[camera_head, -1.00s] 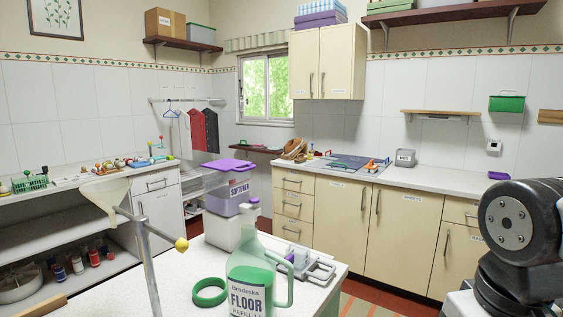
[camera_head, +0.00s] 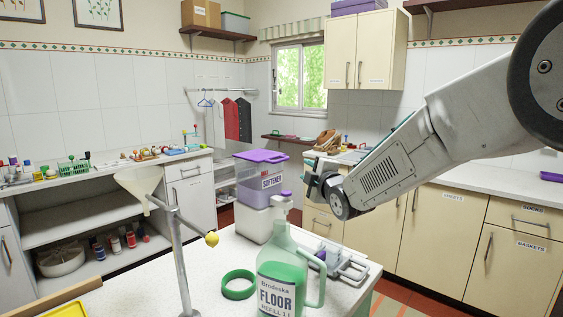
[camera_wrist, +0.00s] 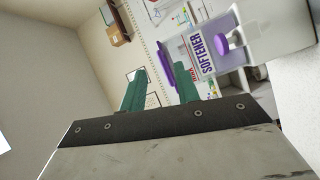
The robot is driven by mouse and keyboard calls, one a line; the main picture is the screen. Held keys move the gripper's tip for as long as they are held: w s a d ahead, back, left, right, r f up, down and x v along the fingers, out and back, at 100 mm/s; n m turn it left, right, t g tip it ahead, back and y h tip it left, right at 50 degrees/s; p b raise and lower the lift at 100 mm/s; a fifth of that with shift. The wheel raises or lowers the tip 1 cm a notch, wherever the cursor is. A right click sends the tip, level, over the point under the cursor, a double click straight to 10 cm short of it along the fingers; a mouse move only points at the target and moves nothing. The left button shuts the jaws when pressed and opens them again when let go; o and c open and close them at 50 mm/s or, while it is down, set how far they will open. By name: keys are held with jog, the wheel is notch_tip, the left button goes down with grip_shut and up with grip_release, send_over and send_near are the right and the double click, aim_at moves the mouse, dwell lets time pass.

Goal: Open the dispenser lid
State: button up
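The softener dispenser (camera_head: 259,185) stands on the white counter, a clear bin with a label above a white lower part. Its purple lid (camera_head: 262,156) lies flat on top and looks shut. My gripper (camera_head: 318,186) is in the air just right of the dispenser in the head view, apart from it. In the wrist view the dispenser's label (camera_wrist: 204,56) appears turned sideways, with the purple lid (camera_wrist: 164,62) showing beyond and between the green fingers. The fingers of my gripper (camera_wrist: 160,70) are spread with nothing between them.
A green floor-cleaner bottle (camera_head: 282,270) stands in front of the dispenser. A green ring (camera_head: 238,285) lies beside it. A metal stand (camera_head: 182,250) with a funnel rises at the left. A grey metal rack (camera_head: 345,264) lies at the right of the counter.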

aim_at(282, 160)
jog(key=w+a+n, duration=0.1)
jog(key=w+a, duration=0.1)
jog(key=w+a+n+y, duration=0.1)
jog(key=w+a, duration=0.2)
jog(key=w+a+t+y, duration=0.1)
jog(key=w+a, duration=0.2)
jog(key=shift+w+r+n, duration=0.15)
jog(key=shift+r+n, duration=0.25)
grip_shut()
